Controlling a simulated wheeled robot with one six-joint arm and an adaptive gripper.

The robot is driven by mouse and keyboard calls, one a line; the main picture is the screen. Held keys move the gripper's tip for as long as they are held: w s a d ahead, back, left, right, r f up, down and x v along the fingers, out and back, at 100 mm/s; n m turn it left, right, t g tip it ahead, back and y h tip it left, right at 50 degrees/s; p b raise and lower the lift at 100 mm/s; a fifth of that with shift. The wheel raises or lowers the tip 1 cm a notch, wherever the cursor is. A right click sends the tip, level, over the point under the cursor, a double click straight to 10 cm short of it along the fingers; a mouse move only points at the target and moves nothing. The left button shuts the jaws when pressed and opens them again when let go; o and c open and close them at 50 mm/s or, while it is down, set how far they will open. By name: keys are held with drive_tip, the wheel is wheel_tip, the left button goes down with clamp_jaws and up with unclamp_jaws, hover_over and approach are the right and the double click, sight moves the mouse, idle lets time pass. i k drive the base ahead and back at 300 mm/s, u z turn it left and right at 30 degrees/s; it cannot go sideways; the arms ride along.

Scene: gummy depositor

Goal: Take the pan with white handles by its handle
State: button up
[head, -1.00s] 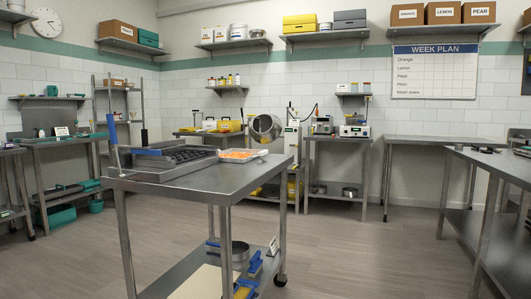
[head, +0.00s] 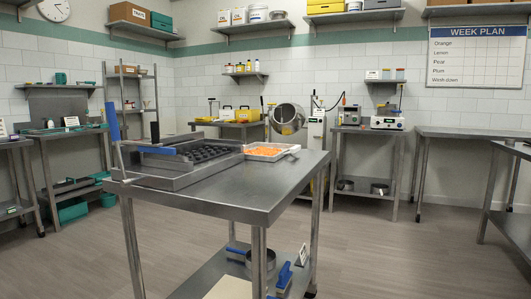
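No pan with clearly white handles can be made out. A round metal pan (head: 262,259) sits on the lower shelf of the middle steel table, beside blue-handled tools; its own handles are unclear. Two small metal pans, one at left (head: 345,185) and one at right (head: 380,188), sit on the low shelf under the back bench; their handles are too small to tell. My gripper is not in view.
The middle steel table (head: 255,199) stands close in front, holding a dark mould tray (head: 190,153) and a tray of orange pieces (head: 268,150). A tilted metal drum (head: 288,118) stands behind it. Grey floor (head: 390,250) is open to the right.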

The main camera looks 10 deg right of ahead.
sight(270, 152)
drive_tip(key=k, duration=0.55)
drive_tip(key=z, duration=0.75)
drive_tip(key=i, duration=1.75)
drive_tip(key=u, duration=0.35)
